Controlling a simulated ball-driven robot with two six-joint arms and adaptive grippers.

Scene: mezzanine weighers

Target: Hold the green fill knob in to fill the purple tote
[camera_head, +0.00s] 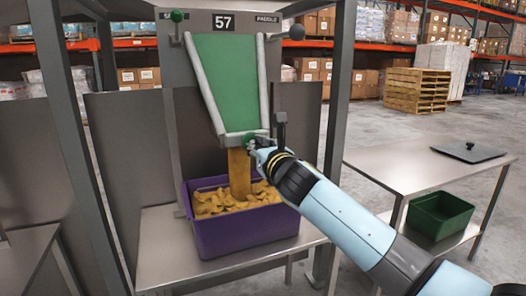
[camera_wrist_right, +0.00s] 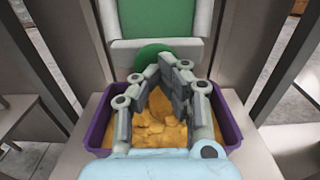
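The purple tote (camera_head: 245,232) stands on a metal shelf under the hopper (camera_head: 228,82) marked 57. It holds a heap of golden chips, and a stream of the same stuff (camera_head: 239,174) falls into it from the chute. My right gripper (camera_head: 262,147) is at the chute's lower end, against the green fill knob (camera_head: 249,138). In the right wrist view its fingertips (camera_wrist_right: 160,75) come together in front of the round green knob (camera_wrist_right: 150,55) and hide part of it. The tote rim (camera_wrist_right: 232,128) shows below. My left gripper is out of view.
A grey ball-ended lever (camera_head: 297,32) and another green knob (camera_head: 177,16) sit at the hopper's top corners. Frame posts (camera_head: 338,120) flank it. A side table (camera_head: 410,168) at right bears a dark lid (camera_head: 468,152), with a green tote (camera_head: 438,215) on its lower shelf.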

